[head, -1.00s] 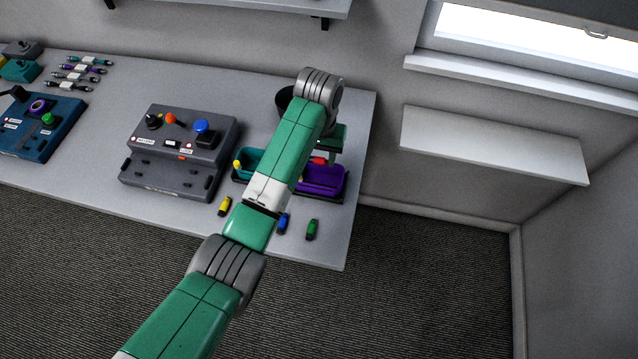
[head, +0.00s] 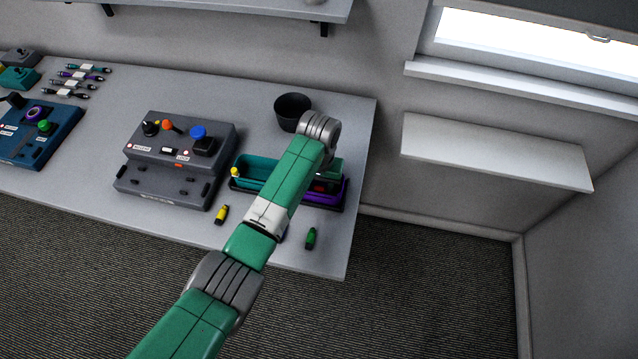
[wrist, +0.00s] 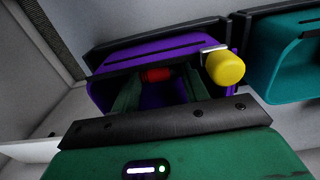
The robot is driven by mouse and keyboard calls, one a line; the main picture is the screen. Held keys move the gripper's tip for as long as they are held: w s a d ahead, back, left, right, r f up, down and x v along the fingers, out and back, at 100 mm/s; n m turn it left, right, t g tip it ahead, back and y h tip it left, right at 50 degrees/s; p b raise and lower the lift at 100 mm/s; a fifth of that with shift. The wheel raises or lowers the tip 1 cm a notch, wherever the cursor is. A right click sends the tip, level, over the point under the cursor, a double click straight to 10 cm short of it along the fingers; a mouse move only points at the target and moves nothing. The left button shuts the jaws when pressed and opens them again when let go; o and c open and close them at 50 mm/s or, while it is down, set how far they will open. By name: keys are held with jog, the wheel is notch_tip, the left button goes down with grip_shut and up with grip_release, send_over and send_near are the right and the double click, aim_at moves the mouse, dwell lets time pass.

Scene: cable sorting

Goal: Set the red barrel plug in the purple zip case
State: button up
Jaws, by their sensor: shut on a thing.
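The purple zip case (head: 328,203) stands open at the right end of the table, partly hidden by my arm in the head view. In the wrist view the purple case (wrist: 113,93) lies around my fingertips. My gripper (wrist: 155,78) is shut on the red barrel plug (wrist: 156,74) and holds it inside the case's opening. I cannot tell whether the plug touches the case floor. A yellow rounded knob (wrist: 225,68) stands at the purple case's edge, close beside my finger.
A teal case (head: 257,168) stands beside the purple one. A black cup (head: 291,108) is behind them. Yellow (head: 221,214) and green (head: 311,238) plugs lie in front. A grey control box (head: 180,150) stands to the left.

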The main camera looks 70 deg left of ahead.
jog(key=o, duration=1)
jog(key=shift+f, duration=0.1)
jog(key=shift+c, duration=0.2)
notch_tip(320, 180, up, 12)
jog(key=p, duration=0.3)
jog(key=shift+r, duration=0.2)
